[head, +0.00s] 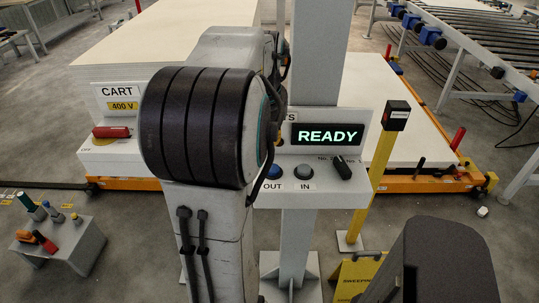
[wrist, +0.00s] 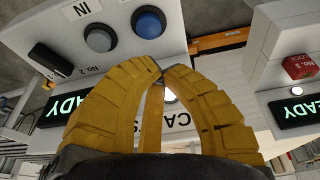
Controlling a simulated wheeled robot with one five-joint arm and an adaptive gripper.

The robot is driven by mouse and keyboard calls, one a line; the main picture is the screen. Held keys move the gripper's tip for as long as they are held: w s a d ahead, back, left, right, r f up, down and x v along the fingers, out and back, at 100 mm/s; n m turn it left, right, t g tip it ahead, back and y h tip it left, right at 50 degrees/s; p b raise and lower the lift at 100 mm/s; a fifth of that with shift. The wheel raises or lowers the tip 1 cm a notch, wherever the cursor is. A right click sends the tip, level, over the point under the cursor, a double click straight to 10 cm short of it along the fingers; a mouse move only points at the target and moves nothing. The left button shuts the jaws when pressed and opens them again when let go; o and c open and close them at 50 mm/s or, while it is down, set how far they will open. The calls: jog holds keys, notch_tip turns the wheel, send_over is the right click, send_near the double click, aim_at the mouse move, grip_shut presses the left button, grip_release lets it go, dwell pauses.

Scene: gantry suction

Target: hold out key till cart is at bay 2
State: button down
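The blue OUT key (head: 273,171) sits on the light grey control panel (head: 300,190), left of the grey IN key (head: 304,173). In the wrist view the blue key (wrist: 148,22) and grey key (wrist: 98,38) appear upside down. My gripper (wrist: 161,73) has its yellow fingers together at the tips, empty, near the blue key but apart from it in the picture. My arm hides the gripper in the head view. The panel's display (head: 327,135) reads READY. An orange-edged low cart (head: 415,184) stands behind the panel. No bay 2 mark is clear.
A black selector knob (head: 343,167) sits right of the keys. A yellow post (head: 380,165) stands right of the panel. A CART 400 V box (head: 118,100) with a red handle is at left. A grey box with tools (head: 62,245) stands lower left.

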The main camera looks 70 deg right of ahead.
aim_at(270, 164)
jog(key=p+x, duration=0.2)
jog(key=x, duration=0.1)
jog(key=shift+f, duration=0.35)
notch_tip(270, 164, down, 2)
jog(key=shift+s+p, duration=0.1)
jog(key=shift+p, duration=0.75)
jog(key=shift+s+f, duration=0.1)
jog(key=shift+f, duration=1)
jog(key=shift+d+f+b, duration=0.1)
jog(key=shift+b, duration=0.25)
